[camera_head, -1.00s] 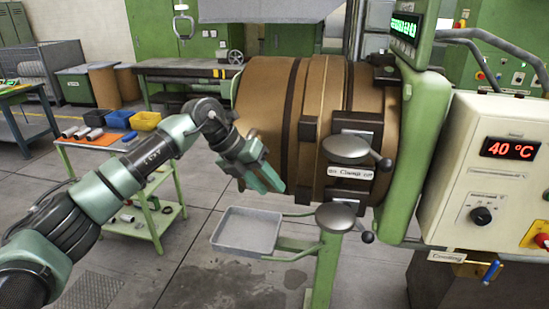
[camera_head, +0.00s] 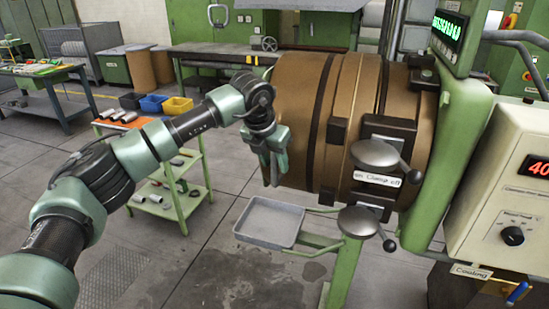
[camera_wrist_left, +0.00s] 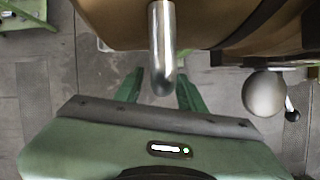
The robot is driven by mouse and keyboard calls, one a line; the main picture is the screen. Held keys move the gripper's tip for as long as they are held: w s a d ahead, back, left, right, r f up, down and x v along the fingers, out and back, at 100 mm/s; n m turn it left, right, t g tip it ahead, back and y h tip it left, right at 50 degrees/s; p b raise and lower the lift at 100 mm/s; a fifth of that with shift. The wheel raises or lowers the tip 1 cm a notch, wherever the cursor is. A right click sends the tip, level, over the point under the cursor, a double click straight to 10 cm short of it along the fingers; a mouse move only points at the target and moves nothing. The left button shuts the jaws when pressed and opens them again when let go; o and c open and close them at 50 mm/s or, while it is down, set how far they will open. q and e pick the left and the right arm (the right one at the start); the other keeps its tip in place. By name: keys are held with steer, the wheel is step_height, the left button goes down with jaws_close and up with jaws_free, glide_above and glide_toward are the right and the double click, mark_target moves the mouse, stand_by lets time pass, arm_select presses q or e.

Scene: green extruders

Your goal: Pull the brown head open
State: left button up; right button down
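The brown head (camera_head: 301,92) is a large round drum with dark bands, on the green machine at the right. My left gripper (camera_head: 273,172) points down beside the drum's left end. In the left wrist view, the brown head (camera_wrist_left: 115,22) fills the top, and a shiny metal bar handle (camera_wrist_left: 162,40) reaches down from it. The two green fingers of the left gripper (camera_wrist_left: 160,85) stand apart, one on each side of the handle's rounded end. I cannot tell whether they touch it. The handle is hidden in the head view. My right gripper is not in view.
Clamp levers with dark round knobs (camera_head: 374,153) sit on the drum's front. A grey tray (camera_head: 270,222) on a green post is below. A green cart (camera_head: 165,203) stands to the left, and a control box (camera_head: 510,195) to the right. Floor between cart and tray is clear.

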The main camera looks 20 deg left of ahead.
arm_select(q)
steer(key=shift+w+f, duration=0.2)
steer(key=shift+f, duration=0.05)
steer(key=shift+s+r, duration=0.1)
steer(key=shift+s, duration=0.05)
jaws_close()
stand_by(1.1)
